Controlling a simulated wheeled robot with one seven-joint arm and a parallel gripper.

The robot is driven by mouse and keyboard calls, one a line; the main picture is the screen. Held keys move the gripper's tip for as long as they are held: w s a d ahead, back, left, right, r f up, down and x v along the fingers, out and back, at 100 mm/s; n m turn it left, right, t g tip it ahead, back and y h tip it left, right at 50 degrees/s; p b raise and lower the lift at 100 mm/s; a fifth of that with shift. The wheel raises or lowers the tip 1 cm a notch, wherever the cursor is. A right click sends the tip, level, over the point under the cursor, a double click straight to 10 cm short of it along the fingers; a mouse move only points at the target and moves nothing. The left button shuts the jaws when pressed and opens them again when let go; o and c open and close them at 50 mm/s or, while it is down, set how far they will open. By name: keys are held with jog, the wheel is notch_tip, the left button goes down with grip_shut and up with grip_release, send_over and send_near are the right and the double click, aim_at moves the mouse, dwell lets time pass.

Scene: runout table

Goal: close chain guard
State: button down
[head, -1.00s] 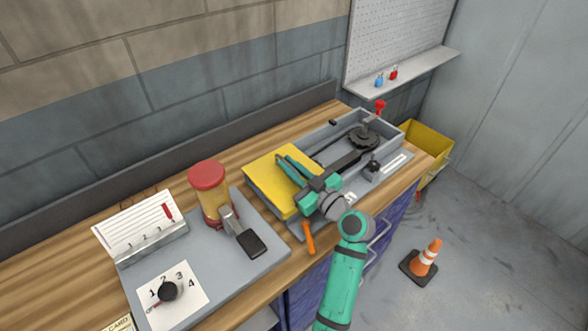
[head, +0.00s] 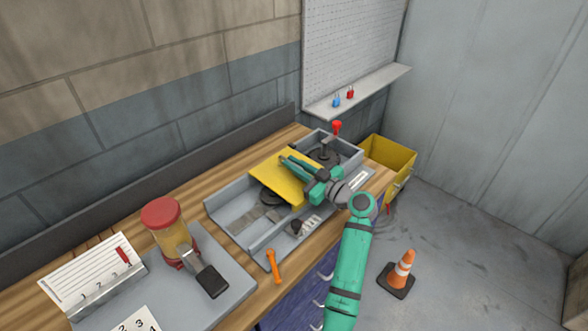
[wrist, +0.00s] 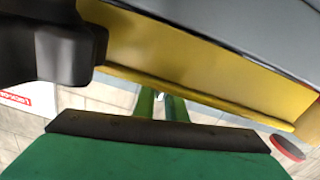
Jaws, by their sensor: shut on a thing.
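The yellow chain guard (head: 279,176) lies over the middle of the long grey tray (head: 233,203) and looks slightly tilted. A dark round sprocket (head: 271,197) shows partly from under its left side, and another dark wheel (head: 325,158) shows to its right. My gripper (head: 290,161) is over the guard's right part, its green fingers pointing left, shut on the guard. In the wrist view the yellow guard (wrist: 200,70) fills the upper part, close to the fingers (wrist: 162,106). The exact grip contact is hidden.
A red-topped lever (head: 337,128) rises at the tray's far end. A black knob (head: 297,227) and an orange handle (head: 273,266) are at the front. A yellow bin (head: 389,160) and a cone (head: 401,270) are right.

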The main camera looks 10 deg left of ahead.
jog(key=shift+w+d, duration=0.2)
jog(key=shift+d, duration=0.1)
jog(key=c, duration=1.8)
grip_release()
jog(key=shift+w+d, duration=0.1)
jog(key=shift+w, duration=0.05)
jog(key=shift+c, duration=0.2)
jog(key=v, duration=1)
jog(key=shift+s+d, duration=0.25)
